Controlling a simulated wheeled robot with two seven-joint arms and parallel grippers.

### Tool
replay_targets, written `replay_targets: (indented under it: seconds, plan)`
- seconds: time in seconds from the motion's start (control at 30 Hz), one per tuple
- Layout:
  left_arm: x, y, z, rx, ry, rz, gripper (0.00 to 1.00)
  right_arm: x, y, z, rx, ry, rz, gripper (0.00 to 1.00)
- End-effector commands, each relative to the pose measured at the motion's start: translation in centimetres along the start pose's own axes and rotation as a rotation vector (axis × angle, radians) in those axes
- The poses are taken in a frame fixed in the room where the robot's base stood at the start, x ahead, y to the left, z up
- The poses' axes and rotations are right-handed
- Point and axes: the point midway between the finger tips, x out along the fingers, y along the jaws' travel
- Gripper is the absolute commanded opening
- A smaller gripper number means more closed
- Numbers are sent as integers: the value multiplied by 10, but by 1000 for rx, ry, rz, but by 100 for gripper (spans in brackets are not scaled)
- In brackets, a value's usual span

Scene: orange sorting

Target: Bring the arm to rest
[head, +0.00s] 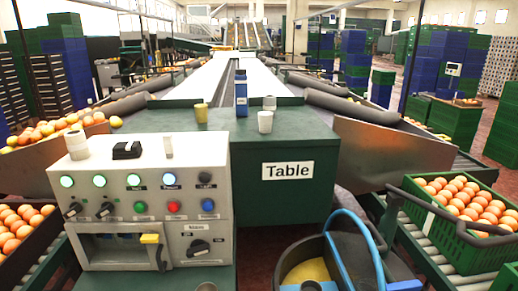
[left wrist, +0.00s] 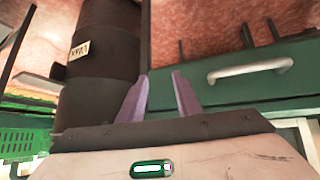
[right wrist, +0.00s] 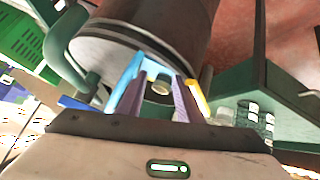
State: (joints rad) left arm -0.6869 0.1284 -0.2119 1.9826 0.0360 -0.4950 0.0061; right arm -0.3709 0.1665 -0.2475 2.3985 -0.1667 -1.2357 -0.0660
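My left gripper (left wrist: 160,82) shows in the left wrist view. Its two purple fingers stand apart with nothing between them, in front of a green cabinet or drawer front with a pale handle (left wrist: 250,68). My right gripper (right wrist: 158,88) shows in the right wrist view. Its fingers are apart, with light blue and yellow parts beside them. A dark round drum (right wrist: 160,30) lies beyond them, and a small round thing shows between the fingers; I cannot tell that it is touched. Neither gripper can be made out in the head view.
A grey control box (head: 150,200) stands front left, beside a green table (head: 285,130) with cups and a blue carton (head: 241,95). A drum with a blue hose (head: 345,235) stands front centre. A green crate of oranges (head: 455,240) is at right; more oranges lie left.

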Motion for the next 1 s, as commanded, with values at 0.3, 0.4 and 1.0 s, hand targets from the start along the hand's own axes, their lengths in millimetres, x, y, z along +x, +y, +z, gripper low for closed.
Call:
replay_targets:
  seconds: [0.3,0.4,1.0]
  plan:
    - [0,0,-1,0,1,0,31,-32,-22,106,156,-340,-105,33]
    - [0,0,-1,0,1,0,31,-46,-30,132,193,-432,-132,33]
    - [-4,0,-5,-3,3,-1,31,32,-83,146,235,-144,-193,33]
